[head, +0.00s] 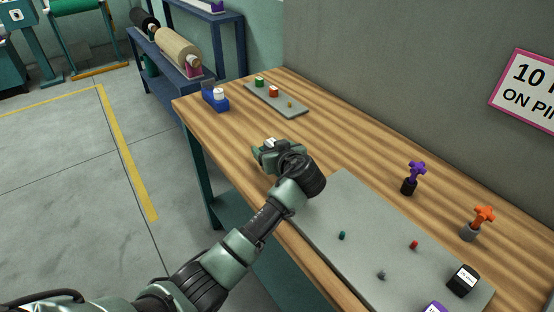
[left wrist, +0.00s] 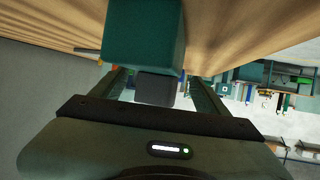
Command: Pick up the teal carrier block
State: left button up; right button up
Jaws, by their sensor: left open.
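The teal carrier block (left wrist: 145,35) is large and close in the left wrist view, at the upper middle, with a dark grey block-shaped part (left wrist: 156,88) below it in the picture. My left gripper (head: 272,147) is low over the wooden table near its front edge in the head view. Its two fingers (left wrist: 160,92) are apart, and the dark part shows between them. Contact with the fingers cannot be told. In the head view the gripper and wrist hide most of the block's place; a small white patch shows at the fingers. My right gripper is not in view.
A grey mat (head: 330,210) on the table (head: 330,130) bears small teal, red and grey pieces and a black box (head: 463,280). Purple (head: 417,168) and orange (head: 484,214) knobs stand along the back. A blue holder (head: 215,98) and grey board (head: 290,106) are at the far end.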

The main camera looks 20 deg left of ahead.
pick_arm(q)
grip_shut()
